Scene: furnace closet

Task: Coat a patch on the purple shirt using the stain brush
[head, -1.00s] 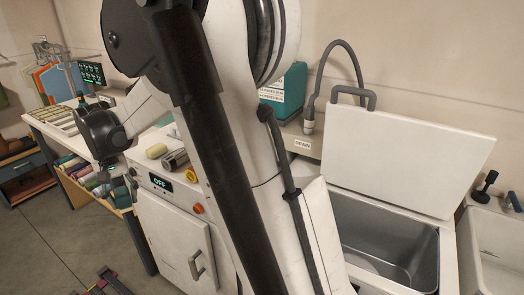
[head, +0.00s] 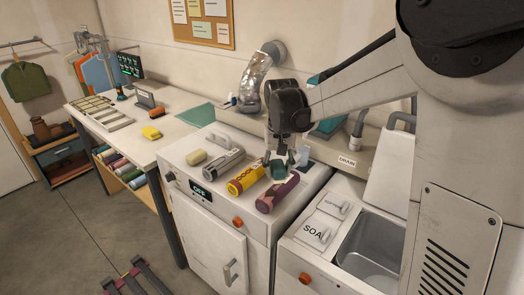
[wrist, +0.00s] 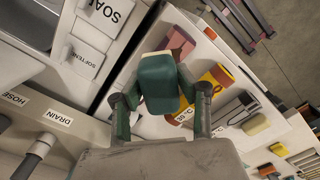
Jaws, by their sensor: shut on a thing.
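My gripper (head: 283,165) hangs fingers-down over the right part of the white machine's top. It is shut on a teal block-shaped thing (wrist: 158,82) with a paler edge, perhaps the stain brush; I cannot confirm this. In the wrist view the block sits between both fingers. A purple roll or bottle (head: 278,192) lies on the machine top just below and in front of the gripper. It shows reddish and partly hidden behind the block in the wrist view (wrist: 181,42). I cannot make out a purple shirt; garments on the left racks look green, orange and blue.
The white machine (head: 190,178) also bears a yellow roll (head: 245,180), a grey cylinder (head: 222,163) and a cream block (head: 197,157). A sink (head: 372,250) with SOAP lid (head: 318,234) is at right. A workbench (head: 130,133) stands at left.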

